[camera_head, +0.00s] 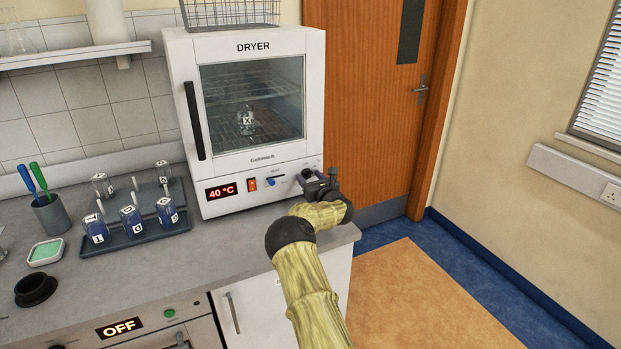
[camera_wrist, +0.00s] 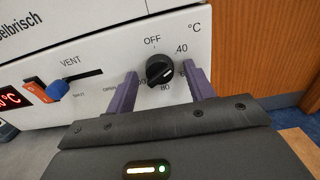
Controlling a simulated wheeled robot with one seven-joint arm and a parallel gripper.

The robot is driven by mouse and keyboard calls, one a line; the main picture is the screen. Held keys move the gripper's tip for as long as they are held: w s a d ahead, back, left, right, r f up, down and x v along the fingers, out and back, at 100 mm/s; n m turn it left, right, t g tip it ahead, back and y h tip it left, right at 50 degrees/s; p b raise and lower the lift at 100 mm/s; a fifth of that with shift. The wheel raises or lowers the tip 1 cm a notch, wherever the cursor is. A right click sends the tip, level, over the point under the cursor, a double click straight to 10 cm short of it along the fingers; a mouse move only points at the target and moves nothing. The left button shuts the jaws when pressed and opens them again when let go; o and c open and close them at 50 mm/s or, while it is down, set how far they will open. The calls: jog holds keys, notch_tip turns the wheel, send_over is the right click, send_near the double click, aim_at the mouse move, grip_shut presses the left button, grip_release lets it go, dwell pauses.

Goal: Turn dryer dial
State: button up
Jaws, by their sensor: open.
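The white dryer (camera_head: 251,170) stands on the worktop with its door closed. Its display (camera_head: 221,191) reads 40 °C. In the head view, my gripper (camera_head: 320,182) is at the panel's right end and hides most of the dial.
A blue vent slider (camera_wrist: 57,89) and an orange switch (camera_wrist: 36,89) lie left of the dial. A tray (camera_head: 140,240) with several labelled bottles stands left of the dryer. A wooden door (camera_head: 365,100) is to the right. The floor at right is clear.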

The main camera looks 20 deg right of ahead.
jog(key=shift+c, duration=0.2)
jog(key=c, duration=0.9)
